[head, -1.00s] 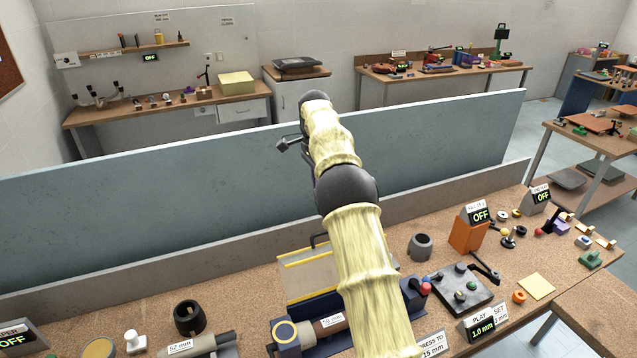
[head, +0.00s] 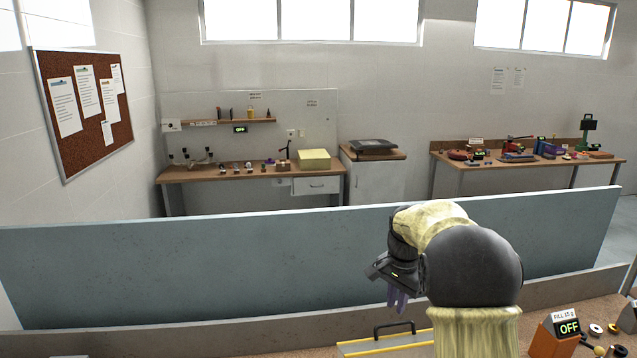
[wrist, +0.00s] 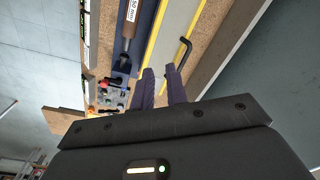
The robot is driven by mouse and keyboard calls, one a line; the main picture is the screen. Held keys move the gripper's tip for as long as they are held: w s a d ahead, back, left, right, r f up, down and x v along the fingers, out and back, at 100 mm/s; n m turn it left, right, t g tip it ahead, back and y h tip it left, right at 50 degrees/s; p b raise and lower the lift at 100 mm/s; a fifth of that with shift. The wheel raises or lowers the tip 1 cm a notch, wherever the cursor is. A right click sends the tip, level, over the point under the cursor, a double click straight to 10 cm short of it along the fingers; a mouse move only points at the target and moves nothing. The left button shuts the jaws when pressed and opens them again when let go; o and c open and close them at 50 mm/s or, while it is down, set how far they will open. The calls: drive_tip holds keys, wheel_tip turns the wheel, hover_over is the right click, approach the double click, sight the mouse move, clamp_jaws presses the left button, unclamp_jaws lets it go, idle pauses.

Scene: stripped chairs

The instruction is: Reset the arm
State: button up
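My gripper (head: 398,303) hangs from my bent, yellow-sleeved arm right of the middle in the head view, its purple fingers pointing down in front of the blue-grey partition. In the wrist view, the two fingers of my gripper (wrist: 160,70) stand a little apart with nothing seen between them, so it is open and empty. Beyond the fingers in the wrist view is a grey, yellow-edged board (wrist: 172,38) with a black handle (wrist: 184,52). The board also shows at the bottom of the head view (head: 372,350), below my gripper.
The blue-grey partition (head: 200,265) stands behind the near bench. An orange stand with an OFF display (head: 568,328) is at lower right. In the wrist view, a tool labelled 50 mm (wrist: 131,22) lies beside the board. Farther benches (head: 250,174) line the back wall.

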drive_tip(key=s+f+n, duration=0.2)
drive_tip(key=s+n, duration=0.1)
drive_tip(key=s, duration=0.5)
drive_tip(key=s+a+f+n+t, duration=0.1)
drive_tip(key=s+f+n, duration=0.1)
drive_tip(key=s, duration=0.6)
drive_tip(key=s+a+f+n+t, duration=0.1)
drive_tip(key=s+n, duration=0.3)
drive_tip(key=s, duration=0.5)
drive_tip(key=shift+a+f+n, duration=0.25)
drive_tip(key=shift+f+n, duration=0.15)
drive_tip(key=shift+f, duration=0.15)
drive_tip(key=shift+w, duration=0.2)
drive_tip(key=shift+s, duration=0.25)
drive_tip(key=shift+w, duration=0.1)
